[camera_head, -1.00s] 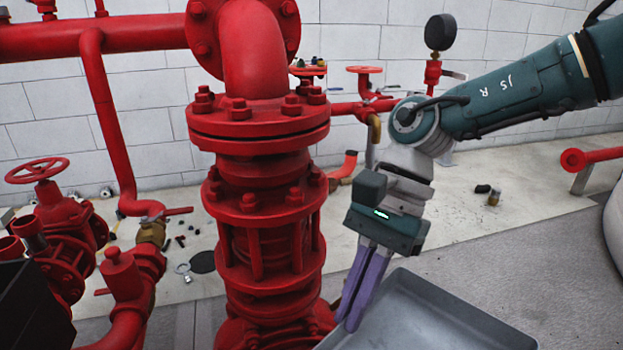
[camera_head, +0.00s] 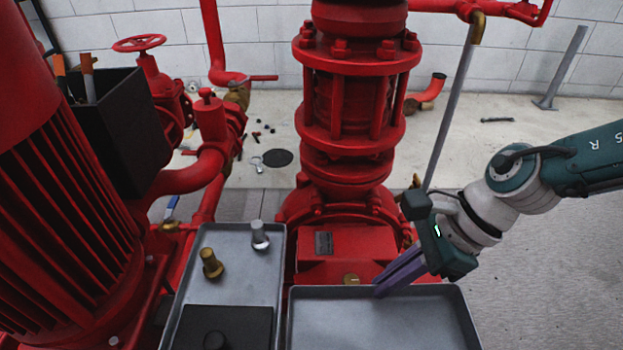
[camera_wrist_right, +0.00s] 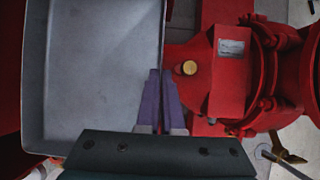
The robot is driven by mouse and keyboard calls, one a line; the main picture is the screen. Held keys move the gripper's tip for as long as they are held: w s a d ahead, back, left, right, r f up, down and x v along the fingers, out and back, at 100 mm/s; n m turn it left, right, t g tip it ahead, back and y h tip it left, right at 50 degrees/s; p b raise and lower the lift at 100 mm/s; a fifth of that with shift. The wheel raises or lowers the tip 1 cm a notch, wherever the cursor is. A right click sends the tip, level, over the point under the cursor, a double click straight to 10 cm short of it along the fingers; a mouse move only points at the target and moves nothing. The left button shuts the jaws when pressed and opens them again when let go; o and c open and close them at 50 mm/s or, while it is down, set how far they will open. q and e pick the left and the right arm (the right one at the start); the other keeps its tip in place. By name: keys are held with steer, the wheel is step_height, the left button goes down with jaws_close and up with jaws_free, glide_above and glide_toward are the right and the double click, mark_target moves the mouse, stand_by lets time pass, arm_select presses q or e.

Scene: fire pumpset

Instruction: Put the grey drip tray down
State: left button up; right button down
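The grey drip tray (camera_head: 380,322) is empty and looks about level at the bottom of the head view, in front of the red pump. My right gripper (camera_head: 380,288) comes from the right, its purple fingers at the tray's far rim. In the right wrist view the fingers (camera_wrist_right: 162,108) are close together with the rim of the tray (camera_wrist_right: 100,70) between them. The tray's near side is cut off and its underside is hidden, so I cannot tell whether it rests on anything. My left gripper is not in view.
A second grey tray (camera_head: 232,265) stands just left, holding a brass fitting (camera_head: 211,263), a silver fitting (camera_head: 260,235) and a dark block (camera_head: 222,328). The red pump casing (camera_head: 345,245) is directly behind. A red motor (camera_head: 70,190) fills the left. Floor at right (camera_head: 560,270) is clear.

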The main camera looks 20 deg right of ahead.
mark_target(349, 298)
steer(key=a, duration=0.2)
steer(key=w+a, duration=0.1)
steer(key=a, duration=0.1)
steer(key=shift+w+a, duration=0.2)
steer(key=shift+a, duration=0.2)
steer(key=shift+a+f, duration=0.1)
step_height(349, 298, down, 4)
steer(key=b, duration=0.3)
steer(key=shift+r, duration=0.35)
steer(key=c, duration=1.5)
jaws_free()
steer(key=o, duration=0.4)
steer(key=shift+o, duration=0.2)
